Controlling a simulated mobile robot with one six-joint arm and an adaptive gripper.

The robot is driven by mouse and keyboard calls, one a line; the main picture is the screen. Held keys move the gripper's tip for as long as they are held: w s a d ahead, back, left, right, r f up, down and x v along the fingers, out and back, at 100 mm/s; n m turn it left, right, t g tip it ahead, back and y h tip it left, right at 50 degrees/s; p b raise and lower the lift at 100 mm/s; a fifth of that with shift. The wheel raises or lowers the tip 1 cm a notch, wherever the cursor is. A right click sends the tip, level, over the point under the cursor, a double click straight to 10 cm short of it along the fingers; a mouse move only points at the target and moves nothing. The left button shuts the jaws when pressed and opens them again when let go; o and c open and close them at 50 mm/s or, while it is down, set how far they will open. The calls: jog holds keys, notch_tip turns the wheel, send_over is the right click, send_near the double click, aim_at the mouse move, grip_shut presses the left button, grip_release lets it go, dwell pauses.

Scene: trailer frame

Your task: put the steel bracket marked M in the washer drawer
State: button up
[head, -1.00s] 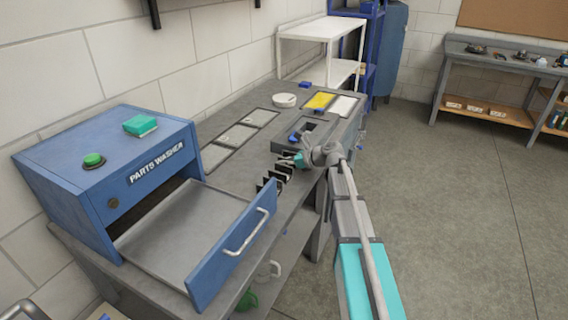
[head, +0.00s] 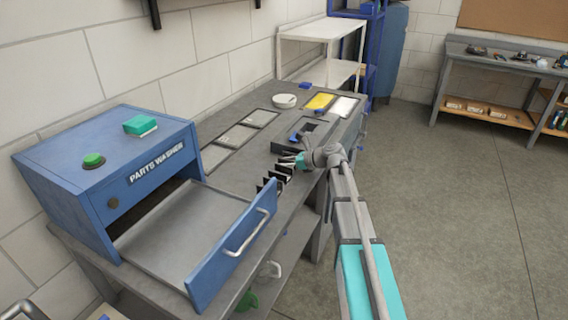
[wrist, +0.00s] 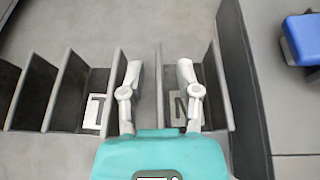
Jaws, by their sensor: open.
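A row of dark steel brackets (head: 272,182) stands on the bench, with upright plates. I cannot surely read either as M. My gripper (wrist: 159,66) is open, its fingers on either side of one thin upright plate (wrist: 160,88), with no clear contact. In the head view my gripper (head: 298,161) is at the row's far end. The washer drawer (head: 175,232) is pulled out and empty.
The blue parts washer (head: 110,180) carries a green button and a teal-and-white block (head: 140,125). Flat grey trays (head: 235,136) line the wall side. A dark tray (head: 306,133) lies just beyond my gripper. A blue object (wrist: 302,40) is right of the brackets.

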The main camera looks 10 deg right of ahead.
jog(key=p+v, duration=0.2)
jog(key=v, duration=0.4)
jog(key=p+v, duration=0.2)
jog(key=v, duration=0.4)
jog(key=shift+s+a+r+p, duration=0.15)
jog(key=shift+s+r+p, duration=0.05)
jog(key=shift+r+p, duration=0.15)
jog(key=shift+s+d+r, duration=0.1)
jog(key=shift+s+d, duration=0.25)
jog(key=shift+d, duration=0.2)
jog(key=shift+o, duration=0.2)
jog(key=shift+a+p, duration=0.1)
jog(key=shift+p, duration=0.25)
